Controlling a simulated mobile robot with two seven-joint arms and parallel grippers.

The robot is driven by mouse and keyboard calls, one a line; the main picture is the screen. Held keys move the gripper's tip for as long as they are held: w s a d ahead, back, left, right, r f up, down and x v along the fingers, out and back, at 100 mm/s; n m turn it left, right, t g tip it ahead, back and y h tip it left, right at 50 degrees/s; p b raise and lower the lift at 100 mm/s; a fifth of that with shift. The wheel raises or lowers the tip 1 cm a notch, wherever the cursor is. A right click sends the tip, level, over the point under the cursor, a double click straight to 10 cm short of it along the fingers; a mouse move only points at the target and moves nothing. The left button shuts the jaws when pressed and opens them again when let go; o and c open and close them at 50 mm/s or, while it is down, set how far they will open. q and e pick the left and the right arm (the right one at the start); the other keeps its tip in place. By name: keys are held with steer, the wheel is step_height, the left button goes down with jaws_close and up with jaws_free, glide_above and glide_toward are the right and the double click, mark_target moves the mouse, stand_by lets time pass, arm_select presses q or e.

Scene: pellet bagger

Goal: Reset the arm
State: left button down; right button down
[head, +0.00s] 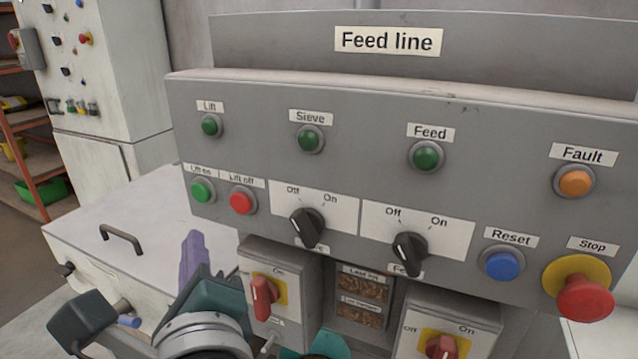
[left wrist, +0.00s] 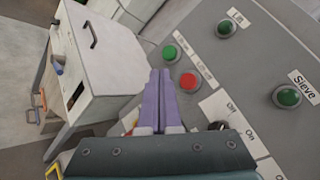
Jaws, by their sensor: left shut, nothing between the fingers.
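My left gripper (head: 192,238) shows at the lower left of the head view. Its purple fingers are shut with nothing between them and point up, just below the green "Lift on" button (head: 202,190). In the left wrist view the closed fingers (left wrist: 160,72) end near the green button (left wrist: 169,52) and left of the red "Lift off" button (left wrist: 189,81). The gap in depth to the panel is hard to judge.
The grey "Feed line" panel (head: 370,120) carries lamps, two black selectors, a blue Reset button (head: 502,264) and a red Stop button (head: 585,298). Below are red rotary switches (head: 262,298). A white box with a handle (head: 120,240) stands left; a shelf (head: 35,150) is behind.

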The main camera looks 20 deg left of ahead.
arm_select(q)
steer(key=shift+s, duration=0.3)
